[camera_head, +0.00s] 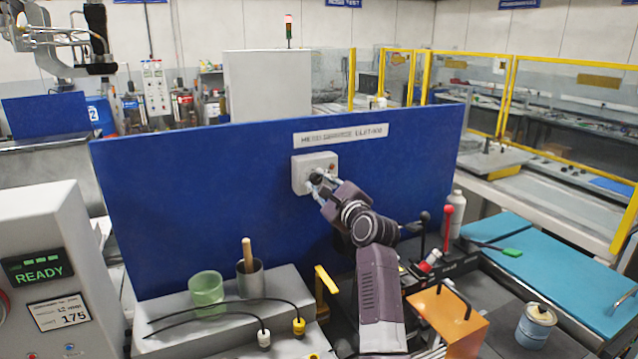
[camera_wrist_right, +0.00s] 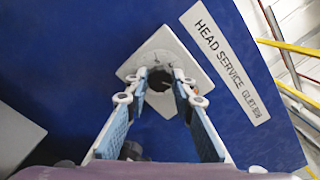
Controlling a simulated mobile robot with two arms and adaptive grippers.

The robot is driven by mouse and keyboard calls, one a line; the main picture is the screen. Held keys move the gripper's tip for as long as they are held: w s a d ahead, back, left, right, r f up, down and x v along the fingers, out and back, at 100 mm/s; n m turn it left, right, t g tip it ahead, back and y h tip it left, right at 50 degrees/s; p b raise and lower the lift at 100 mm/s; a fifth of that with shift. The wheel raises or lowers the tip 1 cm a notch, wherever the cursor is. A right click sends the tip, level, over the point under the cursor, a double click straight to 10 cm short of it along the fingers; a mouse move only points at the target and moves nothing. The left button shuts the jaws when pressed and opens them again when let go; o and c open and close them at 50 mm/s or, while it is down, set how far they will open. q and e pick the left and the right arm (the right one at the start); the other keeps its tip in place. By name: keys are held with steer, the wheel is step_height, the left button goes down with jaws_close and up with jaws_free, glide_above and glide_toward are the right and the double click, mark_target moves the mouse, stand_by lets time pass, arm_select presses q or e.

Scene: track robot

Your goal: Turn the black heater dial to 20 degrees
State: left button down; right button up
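The black heater dial (camera_head: 316,178) sits on a white square plate (camera_head: 301,171) on the upright blue panel. My right gripper (camera_head: 322,184) reaches up to it from below right. In the right wrist view the dial (camera_wrist_right: 160,79) lies between the two fingertips of my right gripper (camera_wrist_right: 160,76), one on each side. Any small gap between tips and dial is too fine to make out. Marks on the plate (camera_wrist_right: 188,55) around the dial are too small to read, so its setting cannot be told. My left gripper is not in view.
The blue panel (camera_head: 200,190) carries a white label (camera_head: 341,135) above the plate. Below stand a green cup (camera_head: 206,289), a grey cup with a wooden handle (camera_head: 250,279), black cables, an orange box (camera_head: 447,318) and a red-knobbed lever (camera_head: 448,212). Air left of the dial is free.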

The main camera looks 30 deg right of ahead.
jaws_close()
